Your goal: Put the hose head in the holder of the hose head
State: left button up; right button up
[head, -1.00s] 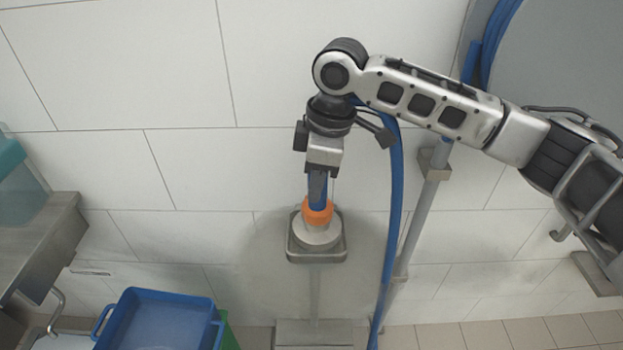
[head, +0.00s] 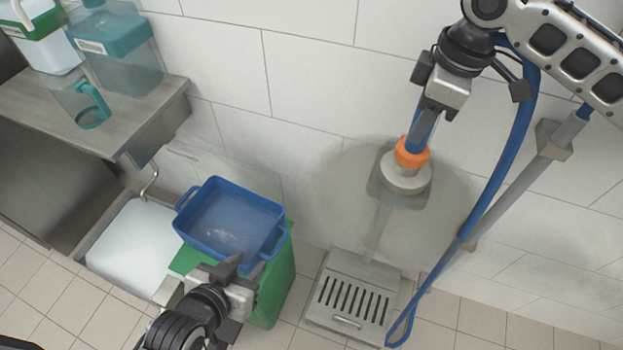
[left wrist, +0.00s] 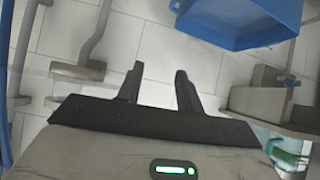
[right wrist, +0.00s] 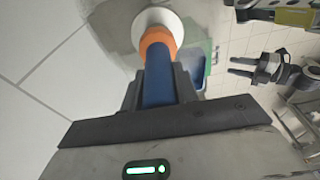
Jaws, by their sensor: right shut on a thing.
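The hose head has a blue handle, an orange ring (head: 411,153) and a pale round face (head: 404,180). My right gripper (head: 425,128) is shut on its blue handle, which also shows between the fingers in the right wrist view (right wrist: 158,85). The holder is a grey bracket (head: 374,183) on the wall. The hose head's face covers much of it. I cannot tell whether it is seated in it or just in front. My left gripper (head: 243,267) is empty with its fingers apart, by the near edge of the blue tub; its fingers show in the left wrist view (left wrist: 158,88).
A blue tub (head: 228,214) sits on a green crate (head: 272,295) at the lower left. A slotted drain plate (head: 345,300) lies below the holder. The blue hose (head: 505,165) hangs beside a grey pole (head: 510,190). A metal counter (head: 150,115) carries containers and a teal jug.

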jog(key=s+a+r+n+b, duration=0.25)
jog(key=s+r+n, duration=0.2)
jog(key=s, duration=0.35)
jog(key=shift+g, duration=0.3)
jog(key=w+d+f, duration=0.1)
jog(key=w, duration=0.1)
jog(key=w+d+f, duration=0.1)
jog(key=w+f, duration=0.1)
jog(key=w, duration=0.1)
jog(key=w+d+f, duration=0.1)
jog(key=w, duration=0.2)
jog(key=shift+w+f, duration=0.2)
jog(key=w+f, duration=0.2)
jog(key=w+d+f, duration=0.1)
jog(key=w+f, duration=0.1)
jog(key=f, duration=0.1)
jog(key=shift+w+d+f, duration=0.1)
jog(key=shift+w+f, duration=0.1)
jog(key=shift+w, duration=0.1)
jog(key=shift+w+d+f, duration=0.1)
jog(key=shift+w+f, duration=0.2)
jog(key=shift+f, duration=0.05)
jog(key=shift+f+n, duration=0.25)
jog(key=shift+f, duration=1.45)
jog(key=o, duration=1)
